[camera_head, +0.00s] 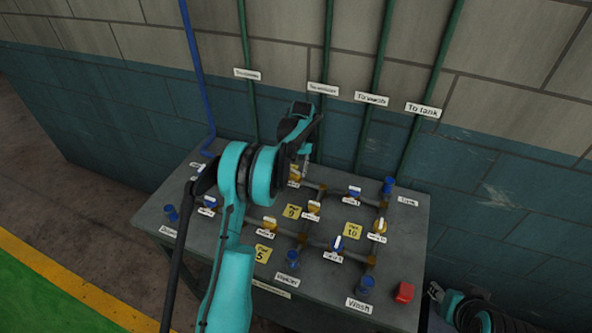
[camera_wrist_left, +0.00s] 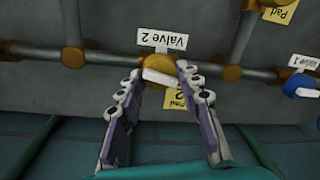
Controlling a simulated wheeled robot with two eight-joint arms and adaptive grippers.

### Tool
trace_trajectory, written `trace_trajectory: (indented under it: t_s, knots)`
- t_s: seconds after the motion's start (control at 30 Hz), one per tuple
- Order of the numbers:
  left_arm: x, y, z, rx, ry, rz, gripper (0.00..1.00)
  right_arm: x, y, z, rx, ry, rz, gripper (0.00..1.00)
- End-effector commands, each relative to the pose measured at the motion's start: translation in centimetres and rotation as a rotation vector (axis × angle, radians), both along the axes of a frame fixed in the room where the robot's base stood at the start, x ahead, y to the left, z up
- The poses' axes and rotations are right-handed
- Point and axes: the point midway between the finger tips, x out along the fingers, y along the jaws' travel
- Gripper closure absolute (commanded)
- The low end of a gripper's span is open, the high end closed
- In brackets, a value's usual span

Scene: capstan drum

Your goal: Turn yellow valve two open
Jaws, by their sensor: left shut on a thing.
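Yellow valve two (camera_wrist_left: 157,61) shows in the left wrist view, on a grey pipe junction beside its upside-down "Valve 2" label (camera_wrist_left: 162,42). Its white handle (camera_wrist_left: 161,77) lies nearly across the picture, slightly tilted, close to the line of the pipe. My left gripper (camera_wrist_left: 159,72) is shut on the valve, one fingertip at each side of the handle. In the head view my left gripper (camera_head: 303,165) reaches down to the back of the panel, and my arm hides most of the valve there.
The grey table (camera_head: 205,245) carries several blue and yellow valves, pipes, labels and yellow pads. A blue valve (camera_wrist_left: 301,85) sits at the right in the wrist view. Green pipes (camera_head: 383,60) climb the wall behind.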

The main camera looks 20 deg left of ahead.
Motion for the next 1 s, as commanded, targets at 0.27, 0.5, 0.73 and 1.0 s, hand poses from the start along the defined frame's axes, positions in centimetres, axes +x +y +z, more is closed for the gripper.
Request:
trace_trajectory:
  t_s: [0.27,0.5,0.73,1.0]
  knots:
    - [0.03,0.04,-0.05,0.0,0.0,0.164,0.94,0.0,0.0,-0.03,0.0,0.0,0.0,0.6]
    - [0.02,0.06,-0.04,0.0,0.001,0.235,0.94,0.0,0.0,-0.04,0.0,0.0,0.0,0.6]
    - [0.02,0.06,-0.03,0.0,0.0,0.253,0.94,0.0,0.0,-0.04,0.0,0.0,0.0,0.6]
    - [0.02,0.08,-0.03,0.0,0.0,0.253,0.94,0.0,0.0,-0.04,0.0,0.0,0.0,0.6]
